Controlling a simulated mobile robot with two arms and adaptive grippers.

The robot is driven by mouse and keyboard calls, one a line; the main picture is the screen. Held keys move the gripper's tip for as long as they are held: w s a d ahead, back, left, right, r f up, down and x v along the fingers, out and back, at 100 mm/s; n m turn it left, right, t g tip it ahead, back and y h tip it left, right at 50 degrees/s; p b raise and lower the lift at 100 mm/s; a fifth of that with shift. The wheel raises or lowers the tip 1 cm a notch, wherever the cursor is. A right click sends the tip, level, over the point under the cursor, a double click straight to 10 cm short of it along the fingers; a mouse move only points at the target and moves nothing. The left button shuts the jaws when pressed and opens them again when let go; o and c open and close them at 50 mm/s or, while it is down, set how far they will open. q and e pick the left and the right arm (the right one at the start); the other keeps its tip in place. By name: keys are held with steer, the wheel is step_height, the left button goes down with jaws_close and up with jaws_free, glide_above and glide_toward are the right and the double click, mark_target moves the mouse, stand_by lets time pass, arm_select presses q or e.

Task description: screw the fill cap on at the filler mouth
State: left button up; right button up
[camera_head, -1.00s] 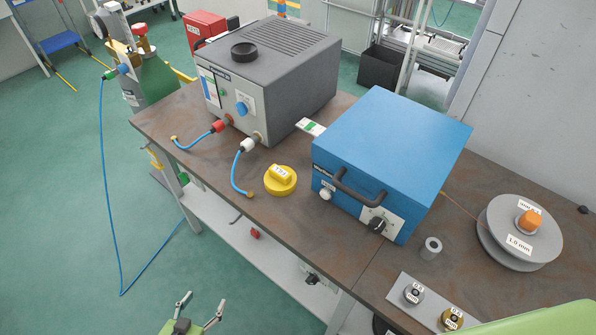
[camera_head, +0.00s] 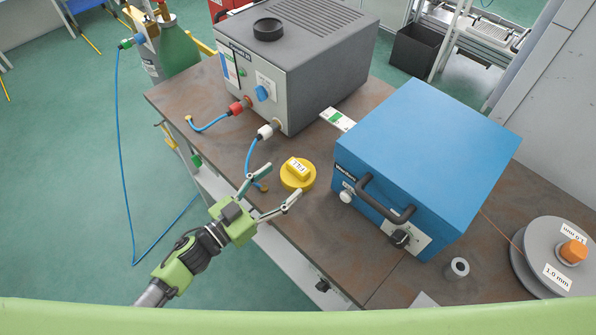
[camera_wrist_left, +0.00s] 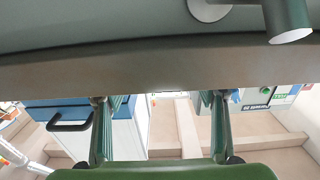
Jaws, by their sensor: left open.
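The yellow fill cap (camera_head: 297,176), labelled FILL, lies on the brown bench in front of the grey unit (camera_head: 262,85). The filler mouth (camera_head: 268,29) is a black ring on top of that unit, with no cap on it. My left gripper (camera_head: 283,180) is open and empty at the bench's front edge. Its fingers point toward the cap, with the tips close to it; whether they touch it I cannot tell. In the left wrist view, the two fingers (camera_wrist_left: 163,98) stand wide apart, and I cannot make out the cap. My right gripper is not in view.
A blue box (camera_head: 420,150) with a black handle (camera_head: 385,200) stands right of the cap. Blue hoses (camera_head: 210,122) with red and white fittings hang from the grey unit. A grey ring (camera_head: 456,268) and a wire spool (camera_head: 550,262) lie at the right.

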mark_target(294, 172)
arm_select(q)
steer(key=x, duration=0.3)
steer(key=b+x, duration=0.1)
steer(key=x, duration=0.2)
steer(key=shift+d+r, duration=0.2)
steer(key=shift+d, duration=0.2)
steer(key=shift+a, duration=0.1)
steer(key=c, duration=1.3)
steer(key=shift+r, duration=0.15)
